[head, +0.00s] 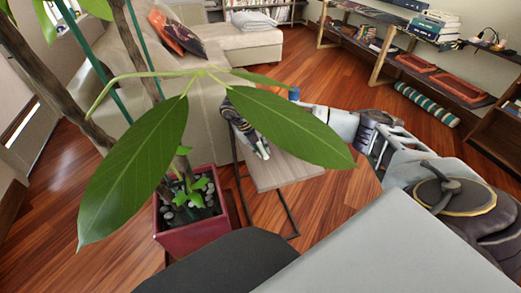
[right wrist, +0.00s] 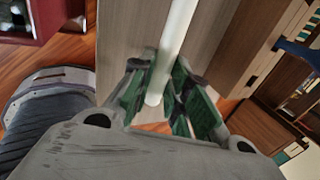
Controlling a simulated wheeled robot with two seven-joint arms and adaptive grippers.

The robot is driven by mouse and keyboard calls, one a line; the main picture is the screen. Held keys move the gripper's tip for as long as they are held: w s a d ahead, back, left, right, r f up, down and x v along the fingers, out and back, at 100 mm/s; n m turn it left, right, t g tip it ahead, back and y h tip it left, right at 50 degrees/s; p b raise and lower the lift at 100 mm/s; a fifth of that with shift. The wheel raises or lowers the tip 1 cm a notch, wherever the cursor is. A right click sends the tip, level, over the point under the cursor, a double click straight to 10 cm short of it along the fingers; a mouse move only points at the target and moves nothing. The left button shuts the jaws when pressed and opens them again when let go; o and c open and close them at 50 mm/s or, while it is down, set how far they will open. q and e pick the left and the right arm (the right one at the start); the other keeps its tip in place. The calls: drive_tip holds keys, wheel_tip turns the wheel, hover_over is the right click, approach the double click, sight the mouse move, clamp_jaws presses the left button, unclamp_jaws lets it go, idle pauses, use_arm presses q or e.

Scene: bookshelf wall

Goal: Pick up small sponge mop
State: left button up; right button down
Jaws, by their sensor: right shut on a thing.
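A slim white rod, the handle of the small sponge mop (right wrist: 174,45), runs down from the top edge in the right wrist view. My right gripper (right wrist: 162,78) is shut on it, with its green-lined fingers on either side of the rod. The mop's sponge end is not visible there. In the head view my right arm reaches in from the right, and a large leaf hides part of it. The dark and white gripper (head: 250,128) shows between the leaves, above the side table. I cannot make out the mop in the head view. My left gripper is not in view.
A plant in a red pot (head: 192,236) stands close in front, its leaves (head: 285,125) covering the middle. A small side table (head: 277,172) is beside it. A beige sofa (head: 180,65) stands behind. Low shelves (head: 440,75) line the right wall, with open wooden floor (head: 325,85) between.

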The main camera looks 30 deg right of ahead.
wheel_tip(320, 180, up, 6)
drive_tip(key=shift+r+p, duration=0.1)
drive_tip(key=shift+p, duration=0.45)
drive_tip(key=shift+r, duration=0.45)
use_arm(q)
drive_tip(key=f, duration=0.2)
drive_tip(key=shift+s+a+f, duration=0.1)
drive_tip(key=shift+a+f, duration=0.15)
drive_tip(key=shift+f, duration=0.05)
use_arm(e)
drive_tip(key=shift+r, duration=0.1)
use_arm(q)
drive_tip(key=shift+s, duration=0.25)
